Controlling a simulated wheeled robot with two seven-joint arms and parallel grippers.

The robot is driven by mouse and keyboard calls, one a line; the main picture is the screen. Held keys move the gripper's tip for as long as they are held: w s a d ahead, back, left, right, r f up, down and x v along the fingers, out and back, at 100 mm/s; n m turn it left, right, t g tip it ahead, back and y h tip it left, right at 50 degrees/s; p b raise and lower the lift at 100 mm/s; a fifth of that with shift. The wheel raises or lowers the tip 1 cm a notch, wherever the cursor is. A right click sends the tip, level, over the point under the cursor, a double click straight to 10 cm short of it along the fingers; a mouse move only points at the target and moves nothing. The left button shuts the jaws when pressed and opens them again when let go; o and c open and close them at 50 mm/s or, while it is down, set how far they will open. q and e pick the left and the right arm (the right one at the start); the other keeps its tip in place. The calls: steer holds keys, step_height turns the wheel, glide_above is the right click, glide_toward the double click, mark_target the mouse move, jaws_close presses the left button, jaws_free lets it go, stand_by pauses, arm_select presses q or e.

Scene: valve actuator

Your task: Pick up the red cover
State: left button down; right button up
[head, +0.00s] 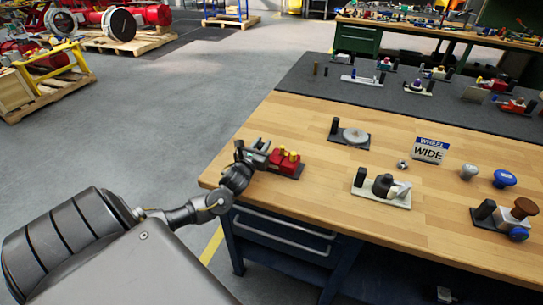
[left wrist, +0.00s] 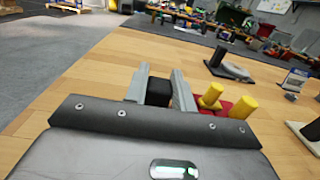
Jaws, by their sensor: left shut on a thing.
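The red cover (head: 285,158) has yellow knobs on top and sits on a dark base plate near the table's left edge. In the left wrist view the red part (left wrist: 227,105) shows to the right of my fingers, partly hidden by my gripper body, with two yellow pegs standing up. My left gripper (head: 258,147) is at the left end of this assembly. In the left wrist view my gripper's fingers (left wrist: 159,88) are closed on a black block (left wrist: 159,93) beside the red part, not on the red part itself. My right gripper is not in view.
The wooden table (head: 300,120) carries a grey disc unit (head: 354,136), a "WIDE" sign (head: 430,149), a white-based valve unit (head: 382,189), and loose knobs, one with a blue cap (head: 504,178). A dark mat (head: 400,105) behind holds several small units. Bare wood lies in front of the assembly.

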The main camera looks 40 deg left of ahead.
arm_select(q)
steer(key=shift+r, duration=0.15)
steer(key=shift+r, duration=0.45)
steer(key=s+d+r+p, duration=0.7)
steer(key=s+d+r, duration=0.2)
steer(key=r, duration=0.3)
steer(key=shift+p+v, duration=0.4)
steer(key=shift+v, duration=0.35)
